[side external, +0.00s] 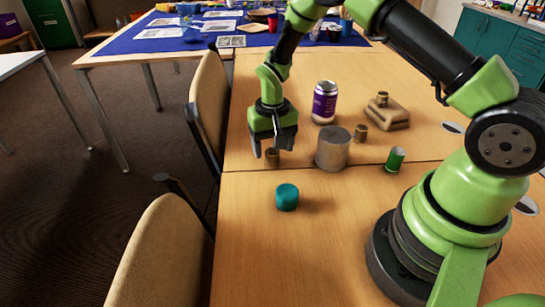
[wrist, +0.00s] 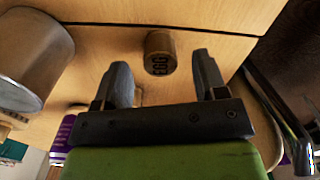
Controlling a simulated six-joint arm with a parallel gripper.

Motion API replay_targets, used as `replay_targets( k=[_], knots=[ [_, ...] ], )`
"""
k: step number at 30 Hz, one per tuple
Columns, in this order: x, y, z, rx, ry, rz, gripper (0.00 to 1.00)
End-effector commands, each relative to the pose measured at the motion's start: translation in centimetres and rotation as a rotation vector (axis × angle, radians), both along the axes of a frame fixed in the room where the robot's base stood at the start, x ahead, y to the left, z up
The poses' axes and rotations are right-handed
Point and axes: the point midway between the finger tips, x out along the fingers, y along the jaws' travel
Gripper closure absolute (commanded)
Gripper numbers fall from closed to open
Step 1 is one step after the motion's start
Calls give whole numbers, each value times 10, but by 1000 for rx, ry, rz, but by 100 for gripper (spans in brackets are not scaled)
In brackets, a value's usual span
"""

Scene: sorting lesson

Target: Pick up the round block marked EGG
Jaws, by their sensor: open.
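A small brown round block (side external: 272,159) stands on the wooden table below my gripper (side external: 271,150). In the wrist view the block appears between and just beyond the fingertips, with a gap on each side. Nothing is held. A second small brown round block (side external: 361,133) stands farther right, beside a grey cylinder; no marking on it is legible.
The large grey cylinder (side external: 333,150) stands right of my gripper. A teal round block (side external: 287,197) is nearer the front. A purple can (side external: 324,103), a tan stacked object (side external: 386,115) and a green can (side external: 395,160) stand around.

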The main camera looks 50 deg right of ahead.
Motion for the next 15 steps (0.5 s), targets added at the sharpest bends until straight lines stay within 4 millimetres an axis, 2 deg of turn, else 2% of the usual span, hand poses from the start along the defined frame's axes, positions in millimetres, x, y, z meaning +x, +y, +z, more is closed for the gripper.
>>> replay_targets(
  k=[1, 5, 12, 13, 15],
  knots=[
    [-1, 1, -9, 1, 3, 1, 34],
    [0, 1, -22, 1, 0, -1, 34],
    [0, 1, -24, 1, -2, -1, 34],
    [0, 1, -24, 1, -2, -1, 37],
    [0, 1, -24, 2, -1, -1, 53]
  ],
)
